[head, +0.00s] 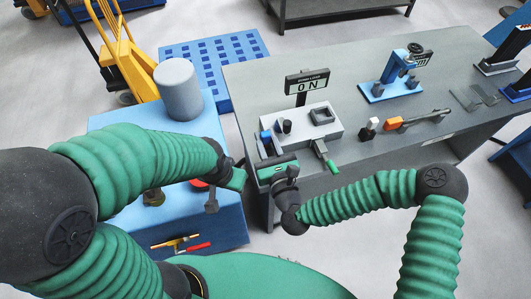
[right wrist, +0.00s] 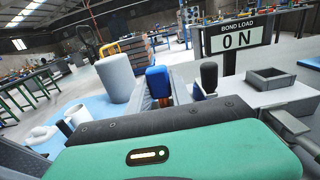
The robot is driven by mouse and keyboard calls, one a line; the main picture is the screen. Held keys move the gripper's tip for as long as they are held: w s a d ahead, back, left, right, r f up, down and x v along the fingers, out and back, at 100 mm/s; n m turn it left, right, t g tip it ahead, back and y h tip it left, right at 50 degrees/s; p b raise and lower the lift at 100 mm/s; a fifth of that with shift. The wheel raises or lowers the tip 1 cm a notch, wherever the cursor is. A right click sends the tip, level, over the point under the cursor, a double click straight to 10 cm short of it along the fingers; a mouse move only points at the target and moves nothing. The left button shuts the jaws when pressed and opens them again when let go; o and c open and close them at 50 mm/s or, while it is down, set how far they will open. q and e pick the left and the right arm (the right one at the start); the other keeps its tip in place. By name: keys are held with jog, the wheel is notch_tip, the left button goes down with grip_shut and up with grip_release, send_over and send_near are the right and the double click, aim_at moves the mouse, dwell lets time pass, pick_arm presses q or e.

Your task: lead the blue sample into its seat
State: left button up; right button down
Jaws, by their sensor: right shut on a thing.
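The blue sample (head: 266,136) stands at the left end of a light grey tester (head: 305,131); it also shows in the right wrist view (right wrist: 158,82). My right gripper (head: 270,152) is shut on it, its fingertips mostly hidden behind its green and black body. A dark, square, open-topped holder (head: 322,116) sits on the tester, to the right of the sample. It also shows in the right wrist view (right wrist: 271,77). I cannot tell which part is the seat. My left gripper (head: 238,177) hangs over the blue cabinet; its jaw state is unclear.
A black-topped knob (head: 287,126) stands close to the sample's right. The display (head: 307,82) behind reads 0 N. A green-handled lever (head: 326,157) projects at the tester's front right. A grey cylinder (head: 179,90) stands on the blue cabinet (head: 226,220).

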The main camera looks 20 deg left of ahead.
aim_at(266, 134)
jog(key=shift+r+p, duration=1.3)
jog(key=shift+r, duration=0.6)
notch_tip(266, 134, up, 5)
jog(key=p, duration=0.4)
jog(key=shift+w+d+r, duration=0.1)
jog(key=shift+w, duration=0.05)
jog(key=w+d+b, duration=0.3)
jog(key=w+d, duration=0.4)
jog(key=w, duration=0.3)
jog(key=w+d+b, duration=0.4)
jog(key=w+d, duration=0.3)
jog(key=w, duration=0.2)
jog(key=shift+w+f, duration=0.2)
jog(key=shift+w, duration=0.15)
jog(key=shift+f, duration=0.15)
